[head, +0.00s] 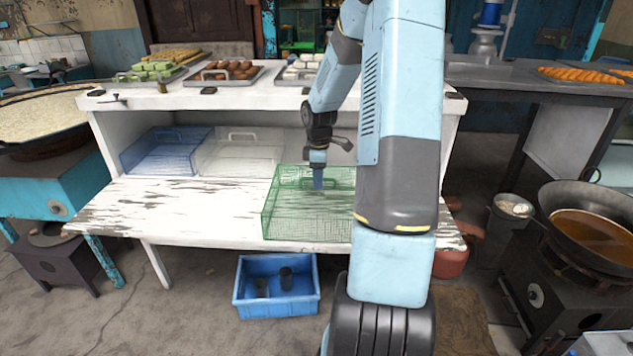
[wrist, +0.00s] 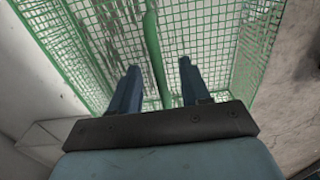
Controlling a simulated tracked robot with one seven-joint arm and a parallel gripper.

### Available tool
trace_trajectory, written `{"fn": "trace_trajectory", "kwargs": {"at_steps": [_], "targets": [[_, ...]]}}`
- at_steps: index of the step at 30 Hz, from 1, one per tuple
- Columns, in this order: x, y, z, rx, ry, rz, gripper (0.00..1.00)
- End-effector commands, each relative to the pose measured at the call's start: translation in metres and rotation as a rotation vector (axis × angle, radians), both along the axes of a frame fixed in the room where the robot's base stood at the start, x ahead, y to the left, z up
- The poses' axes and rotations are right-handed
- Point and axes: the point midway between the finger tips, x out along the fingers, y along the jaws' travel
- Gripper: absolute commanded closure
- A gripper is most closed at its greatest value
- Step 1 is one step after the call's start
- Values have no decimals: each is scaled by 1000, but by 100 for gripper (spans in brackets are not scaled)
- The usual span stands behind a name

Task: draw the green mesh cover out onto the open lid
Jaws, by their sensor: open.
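The green mesh cover (head: 290,212) stands on the open lid (head: 150,205), a worn white board in front of the cabinet, toward the lid's right side. Part of the cover is hidden behind my arm in the head view. In the wrist view the cover (wrist: 215,40) fills the middle, with its green handle bar (wrist: 153,50) running between my fingers. My gripper (head: 318,183) is at the cover's handle; in the wrist view its two blue fingers (wrist: 158,82) are apart, one on each side of the bar. I cannot tell whether either finger touches it.
A blue mesh cover (head: 165,150) and a white mesh cover (head: 240,152) stand inside the cabinet at the left. Trays of sweets (head: 228,74) sit on the counter above. A blue crate (head: 277,300) is on the floor. The lid's left part is clear.

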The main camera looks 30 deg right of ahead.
Motion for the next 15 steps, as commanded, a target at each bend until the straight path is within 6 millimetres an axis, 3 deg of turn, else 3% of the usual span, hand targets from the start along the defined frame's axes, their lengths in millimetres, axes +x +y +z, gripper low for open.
{"fn": "trace_trajectory", "kwargs": {"at_steps": [15], "targets": [[2,0,97,-2,-1,0,53]]}}
